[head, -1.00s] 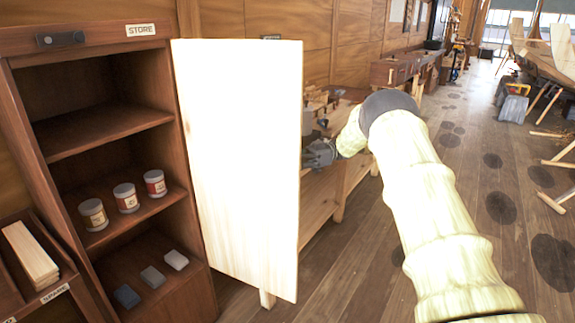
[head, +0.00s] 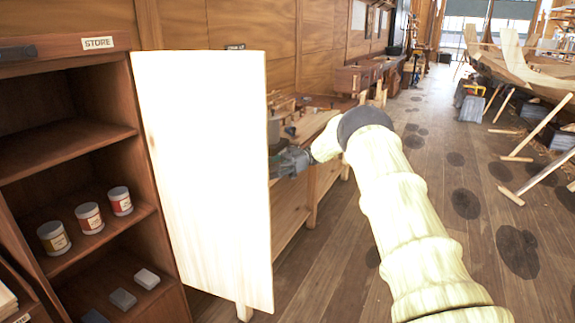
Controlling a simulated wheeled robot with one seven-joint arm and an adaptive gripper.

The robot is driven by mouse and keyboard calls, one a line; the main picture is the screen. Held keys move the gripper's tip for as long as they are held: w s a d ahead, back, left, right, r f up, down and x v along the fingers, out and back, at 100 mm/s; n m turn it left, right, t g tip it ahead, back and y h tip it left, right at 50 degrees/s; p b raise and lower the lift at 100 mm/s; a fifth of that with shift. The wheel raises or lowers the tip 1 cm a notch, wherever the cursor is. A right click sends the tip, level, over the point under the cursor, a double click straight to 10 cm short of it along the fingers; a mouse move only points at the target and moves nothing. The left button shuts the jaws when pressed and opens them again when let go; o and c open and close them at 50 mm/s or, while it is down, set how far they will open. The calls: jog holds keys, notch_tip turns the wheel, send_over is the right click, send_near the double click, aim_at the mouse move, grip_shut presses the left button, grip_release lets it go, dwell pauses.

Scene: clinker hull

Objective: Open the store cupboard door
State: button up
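The store cupboard (head: 92,140) stands at the left, with a "STORE" label (head: 98,43) on its top rail. Its pale door (head: 205,170) stands wide open, swung out to the right of the cupboard, and the shelves are in full view. My gripper (head: 285,161) is at the door's right edge, on its far side. The fingertips are partly hidden by the door, so I cannot tell whether they touch it or how far apart they are. The door's handle is not in view.
Three labelled tins (head: 89,217) stand on the middle shelf, with several blocks (head: 122,299) below. A workbench (head: 300,195) runs along the wall behind the door. Open floor (head: 430,190) lies to the right, with trestles and a boat hull (head: 530,75) beyond.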

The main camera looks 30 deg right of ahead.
jog(key=d, duration=0.9)
jog(key=shift+w, duration=0.25)
dwell(0.8)
